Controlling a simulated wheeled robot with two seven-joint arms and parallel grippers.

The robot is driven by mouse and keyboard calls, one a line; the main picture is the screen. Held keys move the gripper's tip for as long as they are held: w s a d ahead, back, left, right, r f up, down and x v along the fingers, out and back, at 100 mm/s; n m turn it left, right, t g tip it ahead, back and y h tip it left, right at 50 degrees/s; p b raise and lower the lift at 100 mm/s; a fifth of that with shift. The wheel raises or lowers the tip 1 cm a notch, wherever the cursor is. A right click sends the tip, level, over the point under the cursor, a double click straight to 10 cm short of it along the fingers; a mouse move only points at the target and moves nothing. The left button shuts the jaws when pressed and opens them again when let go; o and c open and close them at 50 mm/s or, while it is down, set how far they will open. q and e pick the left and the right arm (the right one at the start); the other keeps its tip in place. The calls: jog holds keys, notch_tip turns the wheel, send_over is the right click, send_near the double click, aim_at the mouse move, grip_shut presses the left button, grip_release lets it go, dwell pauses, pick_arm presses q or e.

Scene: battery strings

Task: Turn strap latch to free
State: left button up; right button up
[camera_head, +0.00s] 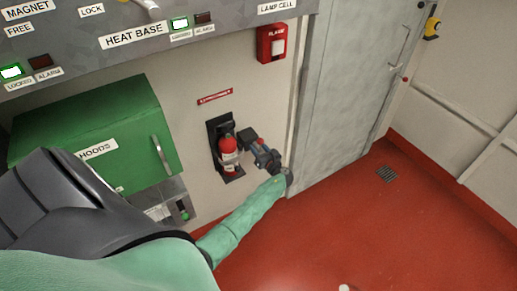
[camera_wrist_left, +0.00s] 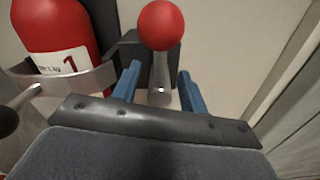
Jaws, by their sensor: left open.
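The fire extinguisher (camera_head: 229,152) hangs upright on a black wall bracket (camera_head: 213,132). In the left wrist view the red extinguisher (camera_wrist_left: 55,25) has a metal strap (camera_wrist_left: 85,80) around it. To its right is a short metal lever (camera_wrist_left: 160,97) with a red ball knob (camera_wrist_left: 160,25), apparently the strap latch, on a black block. My left gripper (camera_head: 247,141) is just right of the extinguisher. In the wrist view its blue fingers (camera_wrist_left: 157,78) are open, one on each side of the lever, with visible gaps. My right gripper is not in view.
A green hood box (camera_head: 90,125) is left of the extinguisher. A red alarm box (camera_head: 271,43) is above right, and a grey door (camera_head: 345,90) stands to the right. A labelled panel (camera_head: 215,14) overhangs the wall. The red floor (camera_head: 370,225) is mostly clear.

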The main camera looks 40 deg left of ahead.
aim_at(261, 151)
pick_arm(q)
jog(key=shift+s+d, duration=0.1)
jog(key=shift+d, duration=0.1)
jog(key=b+v, duration=0.2)
jog(key=v, duration=0.3)
jog(key=shift+s+d+f, duration=0.1)
jog(key=shift+d+f, duration=0.05)
jog(key=shift+d, duration=0.15)
jog(key=shift+b+v, duration=0.45)
jog(key=shift+v, duration=0.4)
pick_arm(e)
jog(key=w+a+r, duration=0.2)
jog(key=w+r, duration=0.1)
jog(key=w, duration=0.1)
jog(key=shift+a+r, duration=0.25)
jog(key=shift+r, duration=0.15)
